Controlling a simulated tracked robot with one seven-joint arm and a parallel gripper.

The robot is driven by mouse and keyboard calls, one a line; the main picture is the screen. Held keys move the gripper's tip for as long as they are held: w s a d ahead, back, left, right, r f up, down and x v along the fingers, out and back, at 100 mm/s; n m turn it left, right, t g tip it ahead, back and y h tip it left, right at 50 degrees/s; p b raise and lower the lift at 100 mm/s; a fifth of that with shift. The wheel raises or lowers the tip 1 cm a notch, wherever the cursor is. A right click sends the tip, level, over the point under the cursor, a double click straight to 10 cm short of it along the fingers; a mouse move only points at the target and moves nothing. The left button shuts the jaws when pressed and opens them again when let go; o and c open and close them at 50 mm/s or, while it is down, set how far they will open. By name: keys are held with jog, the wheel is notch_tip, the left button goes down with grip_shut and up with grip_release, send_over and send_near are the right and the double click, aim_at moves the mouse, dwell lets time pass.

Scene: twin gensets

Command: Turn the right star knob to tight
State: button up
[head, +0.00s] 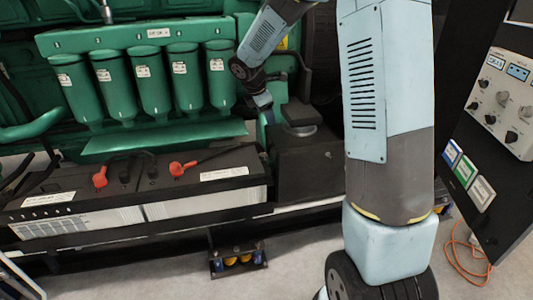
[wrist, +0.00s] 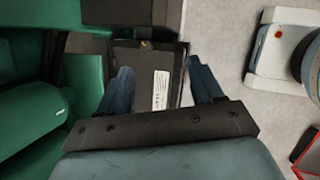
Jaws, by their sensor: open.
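I cannot make out a star knob for certain in either view. In the head view my gripper (head: 264,108) is small and partly hidden, beside the right end of the green engine (head: 130,85) and above the black battery's right end. In the wrist view my gripper (wrist: 158,72) is open, its two blue fingers well apart with nothing held between them. Beyond the fingers is a dark box (wrist: 146,58) with a white label.
A black battery (head: 130,175) with red terminal caps lies in front of the engine. A grey control panel (head: 507,102) with several knobs stands at the right. An orange cable (head: 468,252) lies on the floor. My arm hides the middle right.

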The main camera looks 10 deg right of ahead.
aim_at(263, 154)
jog(key=w+f+n, duration=0.2)
jog(key=w+f, duration=0.1)
jog(key=f, duration=0.5)
jog(key=w+d+f+n, duration=0.1)
jog(key=w+f, duration=0.3)
jog(key=f, duration=0.4)
jog(key=w+f+n, duration=0.3)
jog(key=w+f, duration=0.1)
jog(key=f, duration=0.4)
jog(key=shift+w+d+f, duration=0.25)
jog(key=shift+f, duration=0.15)
